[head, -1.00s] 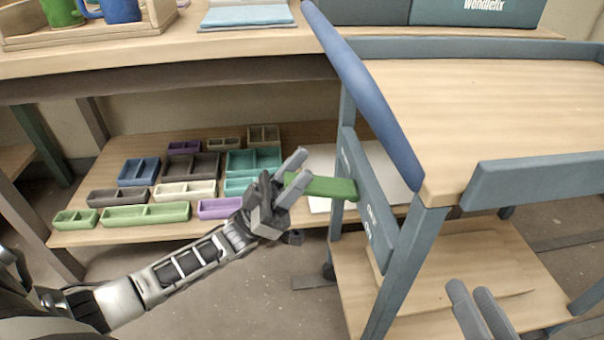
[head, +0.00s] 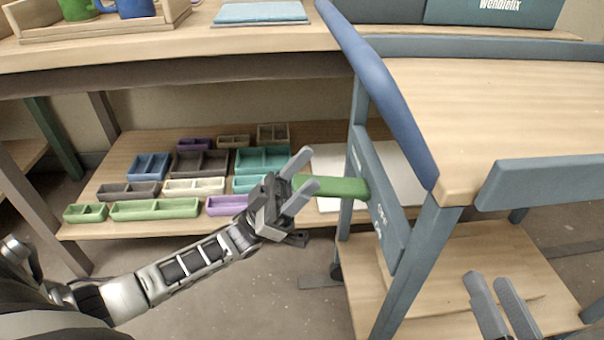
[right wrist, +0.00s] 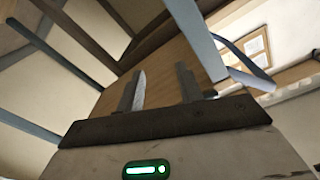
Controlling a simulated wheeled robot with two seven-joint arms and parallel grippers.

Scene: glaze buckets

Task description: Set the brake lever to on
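The brake lever is a green bar (head: 342,188) on the side panel (head: 378,200) of the blue-grey cart, lying about level in the head view. Small white markings sit on the panel below its right end; I cannot read them surely. My left gripper (head: 311,170) is open at the lever's left end, one finger above and one below it in the picture. I cannot tell whether the fingers touch it. My right gripper (head: 490,284) is open and empty over the cart's lower shelf; its parted fingers also show in the right wrist view (right wrist: 162,85).
The cart (head: 470,110) has a wooden top and a blue padded rail (head: 385,95). A low shelf (head: 130,160) at left holds several coloured divided trays. A workbench (head: 180,60) runs above it. Bare floor (head: 270,290) lies beside my left arm.

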